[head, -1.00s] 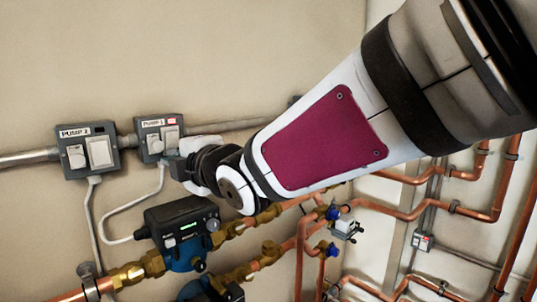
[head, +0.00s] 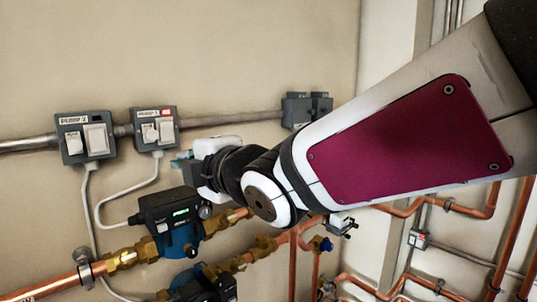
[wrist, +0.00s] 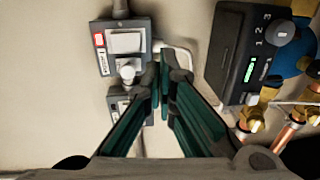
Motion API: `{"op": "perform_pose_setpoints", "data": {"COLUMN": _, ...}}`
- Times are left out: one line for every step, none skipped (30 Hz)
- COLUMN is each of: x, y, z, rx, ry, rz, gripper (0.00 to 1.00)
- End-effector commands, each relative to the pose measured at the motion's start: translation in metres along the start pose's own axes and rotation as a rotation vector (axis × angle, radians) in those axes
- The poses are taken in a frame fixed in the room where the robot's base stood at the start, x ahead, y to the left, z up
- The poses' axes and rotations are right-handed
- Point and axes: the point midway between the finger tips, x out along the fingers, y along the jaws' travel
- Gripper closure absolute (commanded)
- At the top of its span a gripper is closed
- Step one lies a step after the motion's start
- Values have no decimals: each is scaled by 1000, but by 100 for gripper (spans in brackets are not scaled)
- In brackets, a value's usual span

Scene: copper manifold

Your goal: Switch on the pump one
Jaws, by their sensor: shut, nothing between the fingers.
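The pump one switch box (head: 155,128) is a grey box on the wall, right of a similar box (head: 84,138) labelled pump 2. It has a small white switch part (head: 150,133) on its left, a larger white plate and a red mark at its top right. In the wrist view the pump one box (wrist: 109,59) shows its white plate, red mark and a rounded white switch part (wrist: 127,73). My gripper (head: 181,160) is shut and empty, just right of and below the box. In the wrist view its fingertips (wrist: 173,68) appear beside the box; contact cannot be judged.
A black pump controller (head: 172,212) with a green display sits below, on a blue pump body (head: 180,243). Copper pipes (head: 130,260) and brass fittings run beneath. A conduit and grey junction boxes (head: 306,108) lie right along the wall. The wall above is bare.

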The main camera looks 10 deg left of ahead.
Motion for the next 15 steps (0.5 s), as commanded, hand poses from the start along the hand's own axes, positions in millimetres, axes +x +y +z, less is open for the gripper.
{"op": "perform_pose_setpoints", "data": {"x": -8, "y": -2, "z": 1, "rx": -1, "ry": -1, "rz": 2, "gripper": 100}}
{"op": "perform_pose_setpoints", "data": {"x": -12, "y": -3, "z": 1, "rx": -1, "ry": -1, "rz": 2, "gripper": 100}}
{"op": "perform_pose_setpoints", "data": {"x": -18, "y": -4, "z": 1, "rx": -2, "ry": 0, "rz": 2, "gripper": 100}}
{"op": "perform_pose_setpoints", "data": {"x": -22, "y": -6, "z": 1, "rx": -2, "ry": 0, "rz": 2, "gripper": 100}}
{"op": "perform_pose_setpoints", "data": {"x": -27, "y": -6, "z": 1, "rx": -2, "ry": -1, "rz": 3, "gripper": 100}}
{"op": "perform_pose_setpoints", "data": {"x": -32, "y": -9, "z": 1, "rx": -1, "ry": -1, "rz": 2, "gripper": 100}}
{"op": "perform_pose_setpoints", "data": {"x": -36, "y": -9, "z": 0, "rx": -1, "ry": -1, "rz": 2, "gripper": 100}}
{"op": "perform_pose_setpoints", "data": {"x": -40, "y": -10, "z": 0, "rx": -2, "ry": 0, "rz": 2, "gripper": 100}}
{"op": "perform_pose_setpoints", "data": {"x": -44, "y": -11, "z": 0, "rx": -2, "ry": 0, "rz": 1, "gripper": 100}}
{"op": "perform_pose_setpoints", "data": {"x": -47, "y": -12, "z": 1, "rx": -2, "ry": -1, "rz": 2, "gripper": 100}}
{"op": "perform_pose_setpoints", "data": {"x": -49, "y": -12, "z": 1, "rx": -2, "ry": -1, "rz": 2, "gripper": 100}}
{"op": "perform_pose_setpoints", "data": {"x": -52, "y": -13, "z": 1, "rx": -1, "ry": -1, "rz": 1, "gripper": 100}}
{"op": "perform_pose_setpoints", "data": {"x": -54, "y": -14, "z": 1, "rx": -1, "ry": -1, "rz": 0, "gripper": 100}}
{"op": "perform_pose_setpoints", "data": {"x": -55, "y": -14, "z": 0, "rx": -1, "ry": -1, "rz": 0, "gripper": 100}}
{"op": "perform_pose_setpoints", "data": {"x": -56, "y": -14, "z": 0, "rx": -1, "ry": -1, "rz": 1, "gripper": 100}}
